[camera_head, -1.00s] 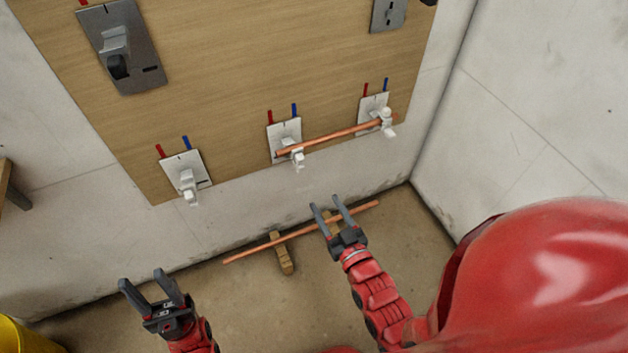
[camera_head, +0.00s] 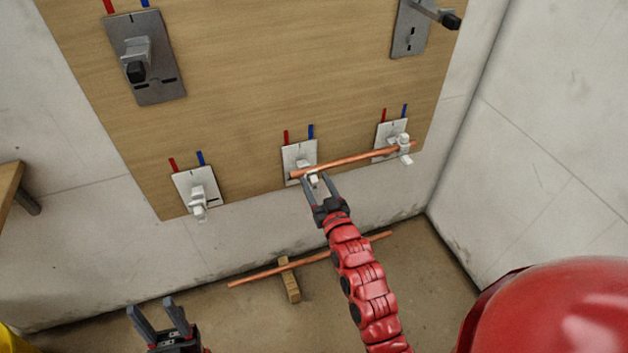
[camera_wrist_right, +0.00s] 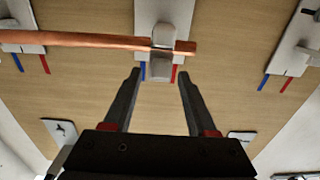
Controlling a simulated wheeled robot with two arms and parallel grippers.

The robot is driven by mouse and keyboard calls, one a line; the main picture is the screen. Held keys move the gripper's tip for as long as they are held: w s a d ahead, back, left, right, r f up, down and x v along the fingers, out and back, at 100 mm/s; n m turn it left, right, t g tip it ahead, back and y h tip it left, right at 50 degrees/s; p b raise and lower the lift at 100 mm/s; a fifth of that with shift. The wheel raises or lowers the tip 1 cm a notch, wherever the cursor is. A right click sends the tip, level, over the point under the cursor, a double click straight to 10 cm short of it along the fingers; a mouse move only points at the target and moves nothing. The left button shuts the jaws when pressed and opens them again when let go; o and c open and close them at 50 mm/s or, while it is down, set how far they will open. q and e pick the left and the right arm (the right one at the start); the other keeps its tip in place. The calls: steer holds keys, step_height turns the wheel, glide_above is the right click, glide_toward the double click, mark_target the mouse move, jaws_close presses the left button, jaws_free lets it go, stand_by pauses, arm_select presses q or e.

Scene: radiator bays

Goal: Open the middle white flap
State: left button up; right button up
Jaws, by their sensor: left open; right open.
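The middle white plate (camera_head: 294,151) is on the wooden board, with a white flap (camera_head: 313,180) at its lower part. A copper pipe (camera_head: 345,160) lies across this fitting and the right white fitting (camera_head: 404,147). In the right wrist view the flap (camera_wrist_right: 161,67) and the pipe (camera_wrist_right: 80,40) are just beyond my fingertips. My right gripper (camera_head: 319,180) is open, its fingers pointing up at the flap from below; it also shows in the right wrist view (camera_wrist_right: 160,76). My left gripper (camera_head: 156,308) is open and empty, low at the left.
A left white fitting (camera_head: 197,194) has no pipe on it. Grey fittings (camera_head: 145,57) are higher on the board. Another copper pipe (camera_head: 255,276) rests on a wooden block (camera_head: 290,282) on the floor. A wall stands at the right.

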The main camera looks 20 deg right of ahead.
steer(key=shift+w, duration=1)
jaws_close()
steer(key=r+g+p, duration=0.1)
steer(key=p, duration=0.3)
steer(key=shift+w+r+g, duration=0.15)
steer(key=shift+r+g, duration=0.05)
steer(key=shift+g, duration=0.1)
steer(key=shift+f+g+p, duration=0.15)
steer(key=shift+g+p, duration=0.35)
steer(key=shift+p, duration=0.05)
steer(key=shift+f, duration=0.2)
